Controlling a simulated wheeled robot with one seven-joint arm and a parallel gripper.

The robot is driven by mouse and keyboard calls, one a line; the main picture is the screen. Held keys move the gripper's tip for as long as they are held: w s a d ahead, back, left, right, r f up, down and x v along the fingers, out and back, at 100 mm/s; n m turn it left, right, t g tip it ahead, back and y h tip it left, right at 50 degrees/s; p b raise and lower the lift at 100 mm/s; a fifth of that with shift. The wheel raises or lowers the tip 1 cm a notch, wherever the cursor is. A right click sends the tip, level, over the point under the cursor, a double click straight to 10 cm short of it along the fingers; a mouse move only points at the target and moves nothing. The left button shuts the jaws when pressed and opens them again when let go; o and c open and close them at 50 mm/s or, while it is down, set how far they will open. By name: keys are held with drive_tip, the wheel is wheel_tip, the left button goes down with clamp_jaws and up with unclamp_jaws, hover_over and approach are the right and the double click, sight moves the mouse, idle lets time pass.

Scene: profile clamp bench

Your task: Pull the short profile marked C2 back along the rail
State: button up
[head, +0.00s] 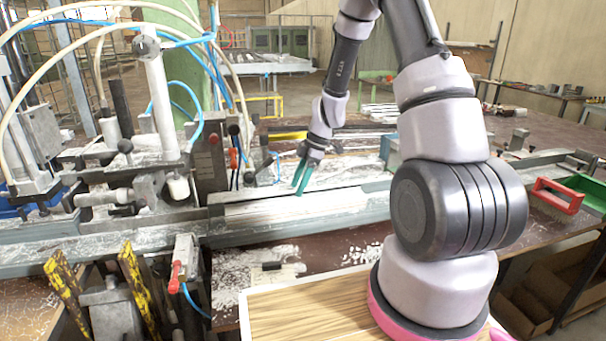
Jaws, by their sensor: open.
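The long grey rail (300,229) runs across the bench from the left edge towards my arm. A pale, short profile (270,208) seems to lie along it, right of the clamp machine; I cannot read a C2 mark on it. My gripper (299,187) has teal fingers pointing down, just above or at the far side of this profile. It is open, and nothing shows between the fingers. Whether a finger touches the profile cannot be told at this size. My arm hides the rail's stretch to the right of the profile.
The clamp machine (160,110) with hoses stands at the left over the rail. Yellow-black handles (135,283) and a red-handled valve (176,275) are in front. White shavings litter the bench.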

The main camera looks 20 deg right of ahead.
drive_tip(key=shift+a+f, duration=0.1)
drive_tip(key=shift+f, duration=0.05)
drive_tip(key=shift+c, duration=0.3)
clamp_jaws()
idle(1.1)
drive_tip(key=shift+s, duration=0.3)
drive_tip(key=shift+s, duration=0.5)
drive_tip(key=shift+s, duration=0.2)
drive_tip(key=shift+o, duration=0.3)
unclamp_jaws()
